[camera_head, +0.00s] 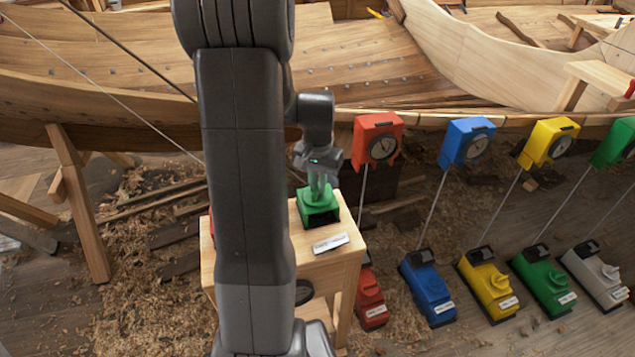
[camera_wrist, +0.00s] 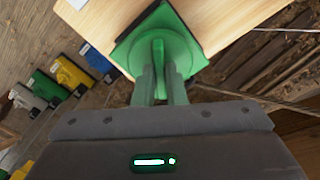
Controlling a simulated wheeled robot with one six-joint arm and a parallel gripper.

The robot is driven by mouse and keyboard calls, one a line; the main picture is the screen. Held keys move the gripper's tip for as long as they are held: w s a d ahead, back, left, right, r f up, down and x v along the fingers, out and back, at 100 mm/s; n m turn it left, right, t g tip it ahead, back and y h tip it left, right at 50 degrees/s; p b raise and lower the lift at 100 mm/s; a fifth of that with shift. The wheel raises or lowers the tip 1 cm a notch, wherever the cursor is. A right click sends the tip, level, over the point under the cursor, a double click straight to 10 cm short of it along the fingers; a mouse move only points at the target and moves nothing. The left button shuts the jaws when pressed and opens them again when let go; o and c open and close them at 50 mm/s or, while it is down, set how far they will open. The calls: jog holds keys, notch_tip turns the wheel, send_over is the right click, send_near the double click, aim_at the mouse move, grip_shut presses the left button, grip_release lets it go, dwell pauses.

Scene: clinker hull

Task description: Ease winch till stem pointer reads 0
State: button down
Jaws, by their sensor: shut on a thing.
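A green device (camera_head: 319,207) with an upright green handle stands on a small wooden table (camera_head: 345,262) in the head view. In the wrist view the green device (camera_wrist: 188,48) sits at the table's edge. My gripper (camera_head: 318,180) reaches down from above and is shut on the green handle (camera_wrist: 158,58); its fingers (camera_wrist: 160,88) flank the handle. Coloured winches stand on the floor: red (camera_head: 371,298), blue (camera_head: 428,288), yellow (camera_head: 487,285), green (camera_head: 543,282) and grey (camera_head: 596,275). Dial boxes in red (camera_head: 377,140), blue (camera_head: 466,142), yellow (camera_head: 548,142) and green (camera_head: 613,141) hang above. The dial readings are too small to tell.
A white label plate (camera_head: 331,243) lies on the table before the green device. The wooden hull (camera_head: 100,95) spans the back, held by a trestle (camera_head: 78,205) at left. Thin lines run from the dial boxes to the winches. Shavings and planks litter the floor.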

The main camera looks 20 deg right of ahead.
jog(key=shift+n, duration=0.3)
jog(key=c, duration=1.5)
grip_release()
notch_tip(320, 180, up, 14)
jog(key=shift+f, duration=0.1)
notch_tip(320, 180, down, 14)
jog(key=shift+r, duration=0.1)
